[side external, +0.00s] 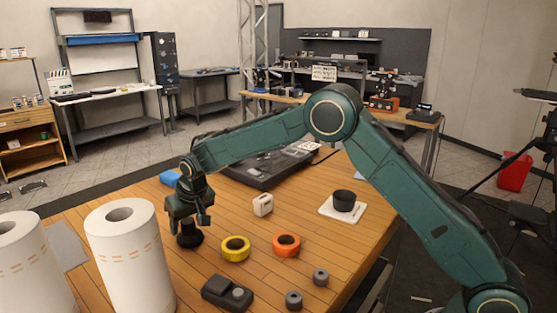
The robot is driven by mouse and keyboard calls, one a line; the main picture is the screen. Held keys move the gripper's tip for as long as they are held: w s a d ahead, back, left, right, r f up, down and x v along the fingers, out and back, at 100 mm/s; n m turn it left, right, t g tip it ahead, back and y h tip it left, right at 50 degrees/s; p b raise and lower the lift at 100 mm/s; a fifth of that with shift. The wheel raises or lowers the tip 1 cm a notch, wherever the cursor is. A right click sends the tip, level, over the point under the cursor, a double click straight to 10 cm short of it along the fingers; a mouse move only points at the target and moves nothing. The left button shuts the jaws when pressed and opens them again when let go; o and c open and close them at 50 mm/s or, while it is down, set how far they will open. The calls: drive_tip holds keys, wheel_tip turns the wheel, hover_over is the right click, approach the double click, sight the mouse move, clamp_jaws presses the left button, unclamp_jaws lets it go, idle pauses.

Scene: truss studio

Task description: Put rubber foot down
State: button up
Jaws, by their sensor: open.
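A black, squat rubber foot (190,238) stands upright on the wooden table, directly below my gripper (188,221). My gripper points down with its fingers around or just above the top of the foot. The fingers are open. The view is too small to tell whether a finger touches the foot, and its top is partly hidden by the gripper.
Paper rolls (130,255) stand tall close on the left. Yellow tape (236,248), orange tape (287,245), a white bottle (263,205) and a dark box (226,293) lie nearby. A black cup (344,201) sits on a white pad (329,213). A dark case (262,170) lies behind.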

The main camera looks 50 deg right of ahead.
drive_tip(key=v, duration=1.2)
idle(0.4)
drive_tip(key=s+d+r, duration=0.4)
drive_tip(key=s+r, duration=0.1)
drive_tip(key=s, duration=0.5)
drive_tip(key=s+d+r, duration=0.5)
drive_tip(key=s, duration=0.5)
drive_tip(key=s+d+f, duration=0.1)
drive_tip(key=s+f, duration=0.1)
drive_tip(key=s, duration=0.8)
drive_tip(key=s+d+f+n, duration=0.1)
drive_tip(key=s+d+f, duration=0.1)
drive_tip(key=s, duration=0.7)
drive_tip(key=shift+s+f+t, duration=0.4)
